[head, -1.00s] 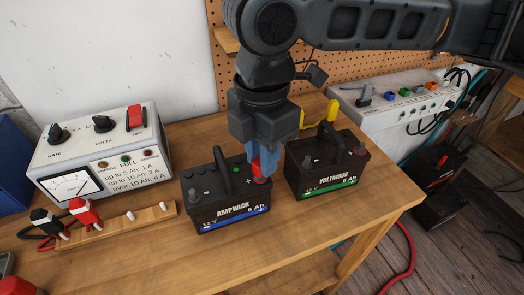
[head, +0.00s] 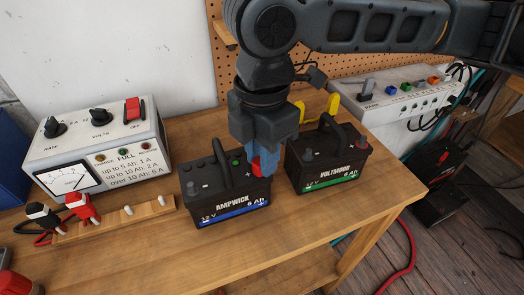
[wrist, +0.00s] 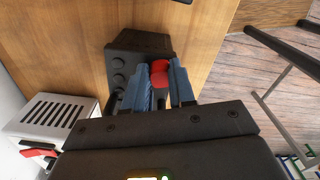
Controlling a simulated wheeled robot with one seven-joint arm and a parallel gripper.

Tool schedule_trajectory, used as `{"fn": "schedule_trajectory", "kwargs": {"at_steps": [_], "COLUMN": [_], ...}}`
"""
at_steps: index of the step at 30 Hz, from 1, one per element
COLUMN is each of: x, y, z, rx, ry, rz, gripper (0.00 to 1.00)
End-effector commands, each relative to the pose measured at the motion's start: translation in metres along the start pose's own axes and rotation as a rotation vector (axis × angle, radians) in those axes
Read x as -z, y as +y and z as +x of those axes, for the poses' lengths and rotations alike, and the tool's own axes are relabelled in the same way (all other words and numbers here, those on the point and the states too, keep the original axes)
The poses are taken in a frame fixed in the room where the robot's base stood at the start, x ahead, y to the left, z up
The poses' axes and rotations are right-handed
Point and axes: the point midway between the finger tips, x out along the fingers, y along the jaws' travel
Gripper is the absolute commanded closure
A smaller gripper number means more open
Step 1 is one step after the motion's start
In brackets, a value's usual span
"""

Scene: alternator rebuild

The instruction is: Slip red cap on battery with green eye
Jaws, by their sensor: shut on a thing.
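The Ampwick battery (head: 232,203), black with a blue stripe, stands upright on the bench with a green eye (head: 236,163) on its top. It also shows in the wrist view (wrist: 125,42). My gripper (head: 262,165) points down over its right front corner, shut on the red cap (head: 256,168). In the wrist view the red cap (wrist: 160,81) sits between the blue fingers, with another red round part just beyond it. The cap is at the red terminal; the fingers partly hide the contact, so I cannot tell how far on it is.
The Voltmoor battery (head: 330,172), with a green stripe, stands close to the right. A charger (head: 95,155) and a wooden rack (head: 115,222) with red and black clamps are at left. A grey power unit (head: 395,98) is behind right.

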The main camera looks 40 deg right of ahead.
Motion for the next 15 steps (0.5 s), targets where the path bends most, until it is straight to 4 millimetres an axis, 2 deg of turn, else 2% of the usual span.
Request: {"fn": "schedule_trajectory", "kwargs": {"at_steps": [7, 8, 15], "x": [-0.0001, -0.0001, -0.0001], "y": [0.0, 0.0001, 0.0001], "z": [0.0003, 0.0002, 0.0002], "rx": [0.0, 0.0, 0.0], "ry": [0.0, 0.0, 0.0], "rz": [0.0, 0.0, 0.0], "gripper": [0.9, 0.74, 0.51]}}
